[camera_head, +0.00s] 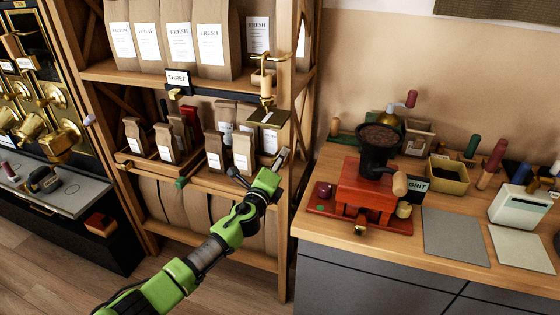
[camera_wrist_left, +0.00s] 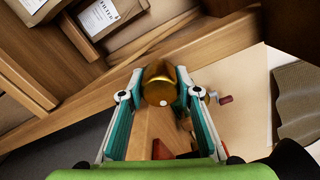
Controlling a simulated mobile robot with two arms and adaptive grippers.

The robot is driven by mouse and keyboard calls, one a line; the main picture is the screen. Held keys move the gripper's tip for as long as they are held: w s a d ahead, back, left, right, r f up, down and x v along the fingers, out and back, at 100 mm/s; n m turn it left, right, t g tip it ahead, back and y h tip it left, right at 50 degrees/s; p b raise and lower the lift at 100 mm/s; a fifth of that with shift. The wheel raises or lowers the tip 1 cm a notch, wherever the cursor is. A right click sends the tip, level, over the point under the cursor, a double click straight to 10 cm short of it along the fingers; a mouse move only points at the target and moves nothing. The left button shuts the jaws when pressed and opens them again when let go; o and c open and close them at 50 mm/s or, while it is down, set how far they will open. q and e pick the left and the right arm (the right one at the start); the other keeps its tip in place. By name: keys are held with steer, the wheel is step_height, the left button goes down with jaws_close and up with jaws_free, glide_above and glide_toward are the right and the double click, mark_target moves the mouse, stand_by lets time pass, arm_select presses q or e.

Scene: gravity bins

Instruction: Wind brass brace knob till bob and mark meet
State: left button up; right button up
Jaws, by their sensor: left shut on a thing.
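My left gripper (camera_head: 262,165) reaches up in front of the shelf's right post. In the left wrist view its two fingers (camera_wrist_left: 160,92) are shut on a rounded brass knob (camera_wrist_left: 160,78) with a pale spot on its lower end. In the head view the hand hides what it grips. A cranked brass brace (camera_head: 268,58) with a tan wooden grip (camera_head: 262,79) stands above, by the shelf. A brass plate (camera_head: 269,117) is below it, just above my gripper. I cannot make out a bob or a mark. My right gripper is not in view.
The wooden shelf (camera_head: 225,83) holds several paper bags and a "THREE" sign (camera_head: 178,79). On the counter at right stand a red grinder (camera_head: 366,189), a "GRIT" sign (camera_head: 418,185), a yellow bin (camera_head: 447,178) and a white box (camera_head: 519,208). A grey mat (camera_head: 455,235) is bare.

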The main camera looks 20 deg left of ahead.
arm_select(q)
steer(key=shift+f, duration=0.1)
steer(key=o, duration=1.1)
steer(key=s, duration=1.2)
steer(key=shift+a, duration=0.25)
